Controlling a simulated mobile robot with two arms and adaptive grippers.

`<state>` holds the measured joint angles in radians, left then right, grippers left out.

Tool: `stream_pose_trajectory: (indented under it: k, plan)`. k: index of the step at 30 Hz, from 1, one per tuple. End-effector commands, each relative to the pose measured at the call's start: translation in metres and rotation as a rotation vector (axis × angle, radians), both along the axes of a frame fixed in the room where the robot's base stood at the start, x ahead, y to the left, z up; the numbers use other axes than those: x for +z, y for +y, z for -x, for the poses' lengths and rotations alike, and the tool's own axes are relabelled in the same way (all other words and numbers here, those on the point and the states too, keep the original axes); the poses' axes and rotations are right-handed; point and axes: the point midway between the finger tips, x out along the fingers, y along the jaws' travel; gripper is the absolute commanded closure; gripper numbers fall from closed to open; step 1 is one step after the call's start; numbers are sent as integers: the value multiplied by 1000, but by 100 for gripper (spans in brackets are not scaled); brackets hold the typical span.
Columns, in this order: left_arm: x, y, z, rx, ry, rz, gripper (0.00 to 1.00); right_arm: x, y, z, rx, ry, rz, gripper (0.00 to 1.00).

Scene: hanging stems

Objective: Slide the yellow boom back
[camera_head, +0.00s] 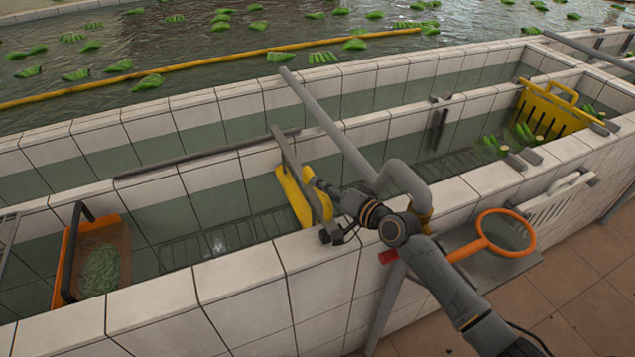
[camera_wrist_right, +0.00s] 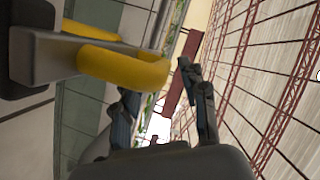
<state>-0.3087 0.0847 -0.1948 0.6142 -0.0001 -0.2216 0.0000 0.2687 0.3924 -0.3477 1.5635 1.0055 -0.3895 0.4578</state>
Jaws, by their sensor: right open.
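A yellow boom (camera_head: 295,197) lies in the narrow trough under a grey bar (camera_head: 299,178) that spans the trough. A second, long yellow boom (camera_head: 190,64) floats across the wide basin behind. My right gripper (camera_head: 328,210) is open at the near end of the grey bar, by the trough's front rim; contact is hard to tell. My left gripper is out of view.
An orange bin (camera_head: 67,262) stands in the trough at left. A yellow slotted gate (camera_head: 551,110) and cut green bananas (camera_head: 524,132) are at right. A orange-ringed net (camera_head: 506,232) lies on a shelf in front, near my right arm. A bent grey pipe (camera_head: 335,130) crosses the troughs behind my gripper.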

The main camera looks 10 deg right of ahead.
Motion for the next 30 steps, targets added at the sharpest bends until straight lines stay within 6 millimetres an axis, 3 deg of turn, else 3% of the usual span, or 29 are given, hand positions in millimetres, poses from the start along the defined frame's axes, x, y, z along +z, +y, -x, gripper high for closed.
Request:
stream_pose_trajectory:
  k: [3, 6, 18, 24, 30]
  plan:
    - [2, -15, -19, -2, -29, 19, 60, -3, 8, -14, 1, 1, -2, 57]
    - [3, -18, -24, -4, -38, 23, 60, -5, 12, -21, 0, 0, -2, 57]
    - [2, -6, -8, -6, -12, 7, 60, -6, 15, -25, 1, -1, -1, 57]
    - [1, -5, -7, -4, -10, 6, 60, -6, 15, -25, 0, 0, 0, 98]
    - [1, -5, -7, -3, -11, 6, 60, -6, 15, -25, 0, 0, 0, 100]
